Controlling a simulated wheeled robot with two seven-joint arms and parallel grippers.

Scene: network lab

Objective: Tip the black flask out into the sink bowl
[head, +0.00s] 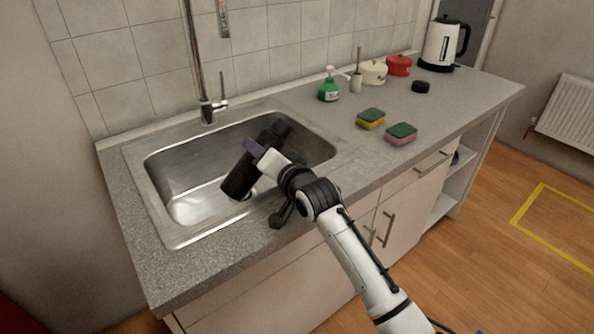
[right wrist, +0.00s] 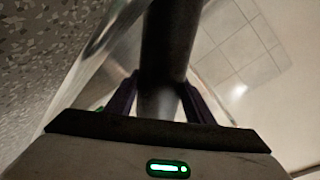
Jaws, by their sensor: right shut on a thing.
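The black flask (head: 239,179) is held tilted over the sink bowl (head: 185,165). One end points down toward the front left of the bowl and the other up toward the back right. I cannot tell which end is its mouth, and no liquid shows. My right gripper (head: 255,153) is shut around the flask's middle. In the right wrist view the flask (right wrist: 168,45) stands as a dark cylinder between the purple fingers of the right gripper (right wrist: 160,103). My left gripper is not in view.
The tap (head: 207,108) rises behind the bowl. Right of the sink, the counter (head: 345,145) holds two sponges (head: 401,133), a green soap bottle (head: 329,88), a brush in a holder (head: 356,80), white (head: 373,73) and red (head: 399,65) pots, a black puck-like thing (head: 421,87) and a kettle (head: 440,45).

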